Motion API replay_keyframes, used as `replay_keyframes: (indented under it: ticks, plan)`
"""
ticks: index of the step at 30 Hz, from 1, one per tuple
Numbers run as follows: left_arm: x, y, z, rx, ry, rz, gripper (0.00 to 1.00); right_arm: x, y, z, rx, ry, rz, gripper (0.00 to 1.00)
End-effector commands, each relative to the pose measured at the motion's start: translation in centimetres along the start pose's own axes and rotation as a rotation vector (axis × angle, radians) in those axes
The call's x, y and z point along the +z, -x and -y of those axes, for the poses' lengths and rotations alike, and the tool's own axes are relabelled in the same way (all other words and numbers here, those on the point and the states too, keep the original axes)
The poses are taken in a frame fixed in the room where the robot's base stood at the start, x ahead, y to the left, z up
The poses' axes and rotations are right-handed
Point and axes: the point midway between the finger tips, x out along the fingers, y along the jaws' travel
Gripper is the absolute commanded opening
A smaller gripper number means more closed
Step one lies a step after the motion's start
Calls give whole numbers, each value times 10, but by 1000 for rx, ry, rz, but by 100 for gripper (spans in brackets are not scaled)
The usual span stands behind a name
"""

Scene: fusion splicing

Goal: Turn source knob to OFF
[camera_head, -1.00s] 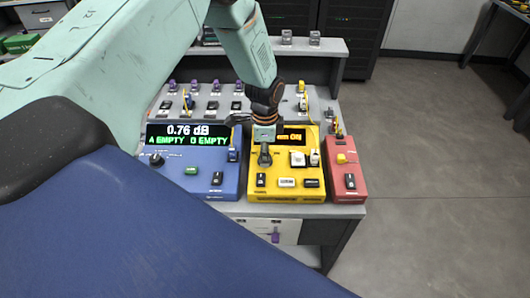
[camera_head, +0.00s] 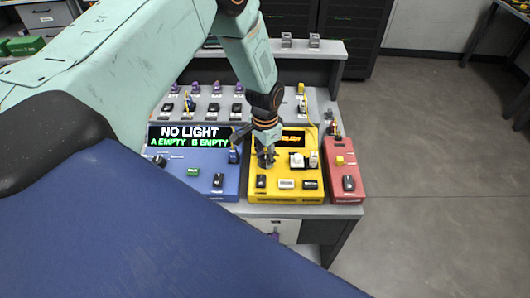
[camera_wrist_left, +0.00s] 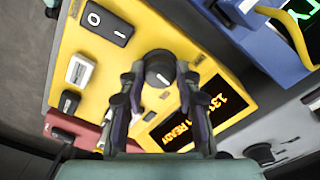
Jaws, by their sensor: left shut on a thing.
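The source knob (camera_wrist_left: 160,72) is a round black dial with a white pointer line on the yellow box (camera_wrist_left: 135,45). In the wrist view my left gripper (camera_wrist_left: 157,80) has one finger on each side of the knob and is shut on it. In the head view my left gripper (camera_head: 266,158) comes down from above onto the yellow box (camera_head: 285,194) and hides the knob. The yellow box's display (camera_wrist_left: 205,112) shows orange text with "READY". My right gripper is not in view.
The blue box (camera_head: 212,182) on the left shows "NO LIGHT" on its display (camera_head: 188,137). The red box (camera_head: 345,185) stands close on the right. A black rocker switch (camera_wrist_left: 107,23) is near the knob. Open floor (camera_head: 440,170) lies right of the bench.

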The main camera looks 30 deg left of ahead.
Motion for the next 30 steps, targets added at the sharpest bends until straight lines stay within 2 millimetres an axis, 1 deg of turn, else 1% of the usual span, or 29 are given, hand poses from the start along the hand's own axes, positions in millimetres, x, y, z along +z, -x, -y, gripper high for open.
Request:
replay_keyframes:
  ticks: [1, 18, 24, 30]
  plan:
    - [-2, 3, 1, -2, 45, -4, 1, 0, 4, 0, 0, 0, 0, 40]
    - [-2, 4, 1, -2, 578, -6, 1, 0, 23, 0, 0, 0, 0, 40]
    - [-3, 3, 2, -1, 733, -8, 1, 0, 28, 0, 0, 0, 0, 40]
    - [-3, 3, 2, -1, 845, -9, 1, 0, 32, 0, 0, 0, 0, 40]
